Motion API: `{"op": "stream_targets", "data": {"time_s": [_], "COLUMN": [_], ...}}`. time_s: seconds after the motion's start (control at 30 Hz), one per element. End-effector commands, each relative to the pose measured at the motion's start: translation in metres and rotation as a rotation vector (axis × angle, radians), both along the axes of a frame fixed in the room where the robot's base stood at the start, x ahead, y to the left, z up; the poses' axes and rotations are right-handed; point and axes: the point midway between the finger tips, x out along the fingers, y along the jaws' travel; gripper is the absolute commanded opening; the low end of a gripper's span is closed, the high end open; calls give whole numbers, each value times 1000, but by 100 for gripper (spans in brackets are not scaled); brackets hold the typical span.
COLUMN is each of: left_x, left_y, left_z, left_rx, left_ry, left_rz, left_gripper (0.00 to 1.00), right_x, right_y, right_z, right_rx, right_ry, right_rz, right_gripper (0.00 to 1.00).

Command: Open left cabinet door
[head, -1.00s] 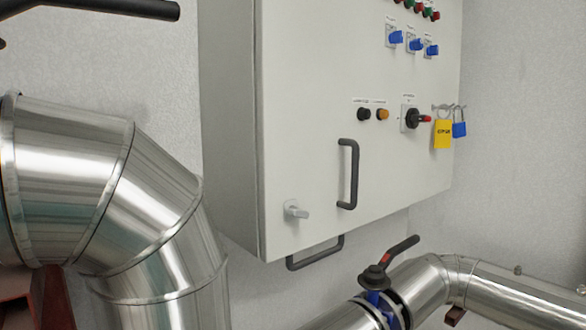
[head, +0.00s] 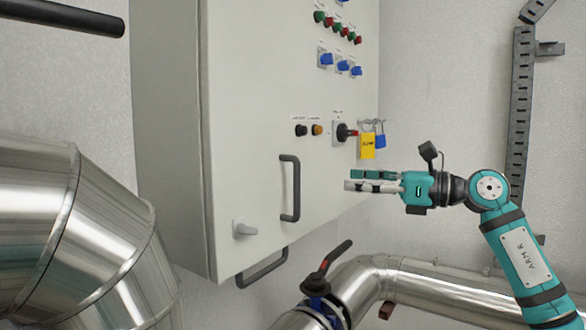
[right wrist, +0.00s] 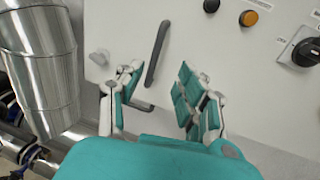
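A grey-white wall cabinet door (head: 257,90) appears shut, with a dark vertical bar handle (head: 297,188) on its lower part. A small light grey latch knob (head: 243,228) is left of the handle. My right gripper (head: 348,180) is right of the handle in the head view, apart from it and pointing left. In the right wrist view my right gripper (right wrist: 160,82) is open, its fingers spread and empty. The handle (right wrist: 157,55) shows there beyond and between the fingertips, and the knob (right wrist: 99,57) lies further left. My left gripper is not in view.
A yellow padlock (head: 367,147) and a blue padlock (head: 380,139) hang near my right gripper. A valve lever (head: 336,256) stands below on shiny pipes (head: 418,282). A large metal pipe elbow (head: 75,240) fills the lower left. A dark bar (head: 60,15) crosses the upper left.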

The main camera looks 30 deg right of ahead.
Motion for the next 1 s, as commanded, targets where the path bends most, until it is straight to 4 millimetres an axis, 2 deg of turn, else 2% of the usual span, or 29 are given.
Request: {"op": "stream_targets", "data": {"time_s": [0.03, 0.1, 0.3, 0.5, 0.7, 1.0], "left_x": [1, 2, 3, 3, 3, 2], "left_y": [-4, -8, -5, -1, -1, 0], "left_z": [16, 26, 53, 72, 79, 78], "left_rx": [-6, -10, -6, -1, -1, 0], "left_ry": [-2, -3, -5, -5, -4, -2], "left_rz": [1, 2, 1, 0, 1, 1], "left_gripper": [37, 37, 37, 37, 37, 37], "right_x": [9, 22, 58, 88, 102, 105], "right_y": [8, 16, 41, 60, 69, 71], "right_z": [9, 9, 9, 6, 3, 0], "right_rx": [1, 3, 5, 7, 4, 3], "right_ry": [-2, -1, -2, -1, -2, -1], "right_rz": [5, 5, 6, 5, 2, 2], "right_gripper": [37, 37, 37, 37, 37, 37]}}
